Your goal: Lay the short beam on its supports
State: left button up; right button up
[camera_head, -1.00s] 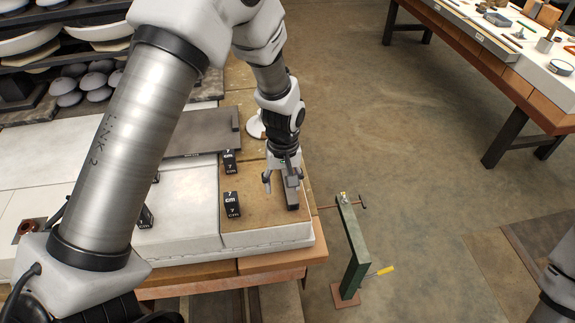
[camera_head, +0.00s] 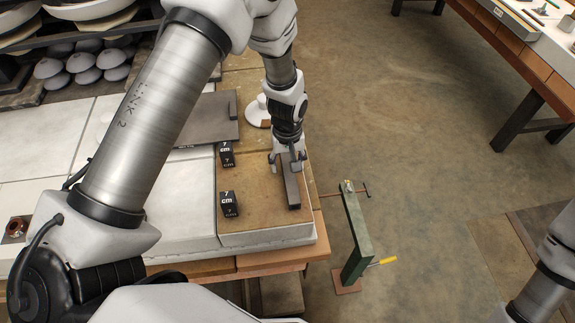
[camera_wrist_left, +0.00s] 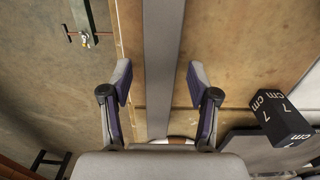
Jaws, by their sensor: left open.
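The short beam, a grey bar (camera_head: 292,190), lies on the brown board near the table's right edge. My left gripper (camera_head: 286,160) points down over the beam's far part in the head view. In the left wrist view its open fingers (camera_wrist_left: 159,80) are on either side of the beam (camera_wrist_left: 162,40), with a gap to each. Two black blocks marked 7 cm stand to the beam's left, a near one (camera_head: 229,205) and a far one (camera_head: 227,154). One block (camera_wrist_left: 281,118) shows in the wrist view. My right gripper is out of view; only part of that arm shows.
A green stand with a clamp screw (camera_head: 357,235) is on the floor just right of the table. A dark grey plate (camera_head: 205,122) and a white round object (camera_head: 258,112) lie farther back. Another table (camera_head: 520,50) is at the upper right.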

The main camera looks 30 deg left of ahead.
pick_arm(q)
jog(key=shift+s, duration=0.1)
jog(key=c, duration=0.4)
grip_shut()
